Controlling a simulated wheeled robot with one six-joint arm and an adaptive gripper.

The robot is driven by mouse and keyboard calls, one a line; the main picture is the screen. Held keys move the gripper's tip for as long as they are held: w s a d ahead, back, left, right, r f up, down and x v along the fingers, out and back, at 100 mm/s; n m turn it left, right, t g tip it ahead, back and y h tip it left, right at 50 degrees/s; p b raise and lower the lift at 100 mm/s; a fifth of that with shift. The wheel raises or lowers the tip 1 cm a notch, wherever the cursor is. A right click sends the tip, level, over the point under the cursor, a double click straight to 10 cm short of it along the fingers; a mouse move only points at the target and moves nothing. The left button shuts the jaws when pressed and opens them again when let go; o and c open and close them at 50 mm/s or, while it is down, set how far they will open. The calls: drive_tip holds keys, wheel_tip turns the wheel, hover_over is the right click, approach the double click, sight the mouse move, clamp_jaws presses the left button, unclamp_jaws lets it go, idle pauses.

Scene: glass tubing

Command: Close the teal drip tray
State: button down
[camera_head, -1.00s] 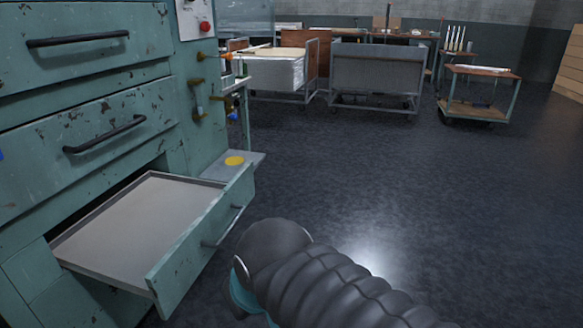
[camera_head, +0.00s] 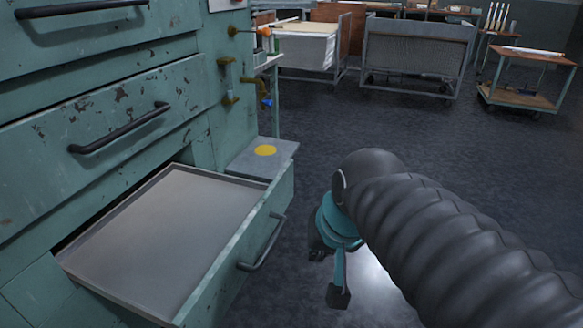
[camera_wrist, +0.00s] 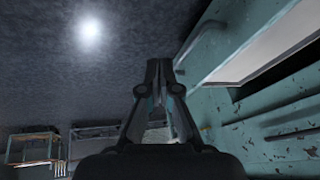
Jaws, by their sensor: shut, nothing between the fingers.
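The teal drip tray (camera_head: 240,262) is pulled out of the bottom of the worn teal cabinet, its shallow grey inside bare. A bar handle (camera_head: 265,243) is on its front. In the wrist view the tray's teal front (camera_wrist: 228,48) and handle (camera_wrist: 202,38) show at the upper right, upside down. My gripper (camera_wrist: 161,66) is shut and empty, pointing across the dark floor beside the tray front and apart from it.
Two shut drawers (camera_head: 110,110) with dark handles are above the tray. A grey ledge with a yellow disc (camera_head: 265,150) is behind its far end. Brass valves (camera_head: 228,80) stick out of the cabinet side. Carts (camera_head: 418,55) stand at the back; the floor (camera_head: 310,130) between is clear.

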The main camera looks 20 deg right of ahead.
drive_tip(key=w+m+y+b, duration=0.1)
drive_tip(key=w+m, duration=0.4)
drive_tip(key=w, duration=0.1)
drive_tip(key=m+y+b, duration=0.5)
drive_tip(key=m+y, duration=0.1)
drive_tip(key=m, duration=1.1)
approach(284, 176)
drive_tip(key=s+d+r, duration=0.2)
drive_tip(key=s+d, duration=0.2)
drive_tip(key=d, duration=0.1)
drive_tip(key=x, duration=0.4)
drive_tip(key=r+b+x, duration=0.1)
drive_tip(key=x, duration=0.2)
drive_tip(key=w+b+x, duration=0.1)
drive_tip(key=x, duration=0.3)
drive_tip(key=shift+w+a+f, duration=0.1)
drive_tip(key=shift+w+a, duration=0.15)
drive_tip(key=shift+a, duration=0.35)
drive_tip(key=shift+w+a, duration=0.3)
drive_tip(key=shift+a, duration=0.15)
drive_tip(key=shift+w, duration=0.15)
